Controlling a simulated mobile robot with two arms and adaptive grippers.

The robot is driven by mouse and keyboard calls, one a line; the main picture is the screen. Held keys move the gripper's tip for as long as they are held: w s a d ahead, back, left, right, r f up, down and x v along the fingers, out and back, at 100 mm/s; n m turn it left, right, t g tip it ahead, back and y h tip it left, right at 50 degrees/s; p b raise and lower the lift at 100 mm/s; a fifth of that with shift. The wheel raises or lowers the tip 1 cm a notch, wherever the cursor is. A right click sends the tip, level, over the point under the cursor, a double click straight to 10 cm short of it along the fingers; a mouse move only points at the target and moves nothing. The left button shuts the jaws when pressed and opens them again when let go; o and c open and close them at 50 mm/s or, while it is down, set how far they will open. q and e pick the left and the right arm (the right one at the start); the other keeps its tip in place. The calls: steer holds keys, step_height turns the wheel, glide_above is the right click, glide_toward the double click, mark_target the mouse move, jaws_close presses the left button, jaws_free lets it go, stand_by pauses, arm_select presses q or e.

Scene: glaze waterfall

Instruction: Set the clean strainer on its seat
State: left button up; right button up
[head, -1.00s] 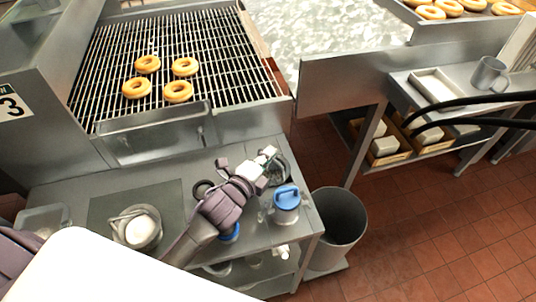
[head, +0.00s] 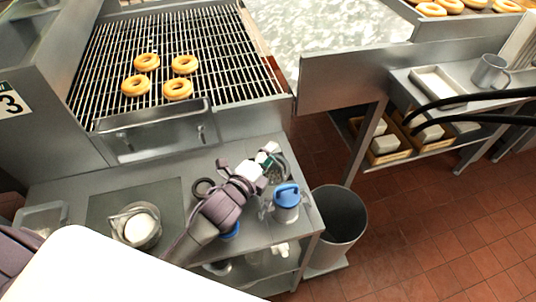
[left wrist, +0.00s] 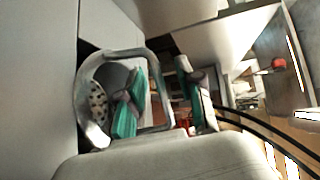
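A metal round piece with a looped handle and a perforated disc (left wrist: 98,101), which looks like the strainer, fills the left part of the left wrist view. In the head view its metal rim (head: 284,166) shows partly behind my left gripper (head: 267,155), at the right end of the steel table. In the left wrist view my gripper's two green-padded fingers (left wrist: 165,98) stand apart. One side of the loop shows between them; I cannot tell whether they touch it. I cannot make out the seat. My right gripper is out of view.
A blue-lidded jug (head: 287,198) stands close beside my left gripper. A metal pot (head: 137,229) with white contents sits on a dark mat (head: 104,203). A grey bin (head: 341,218) stands off the table's right end. The doughnut rack (head: 190,50) lies behind.

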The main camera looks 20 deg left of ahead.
arm_select(q)
steer(key=shift+s, duration=0.15)
steer(key=v, duration=1)
steer(key=shift+s+a, duration=0.1)
steer(key=shift+s, duration=0.1)
steer(key=shift+s+a+r, duration=0.1)
steer(key=shift+s+r, duration=0.15)
steer(key=shift+s, duration=0.25)
step_height(320, 180, up, 10)
steer(key=p, duration=1.1)
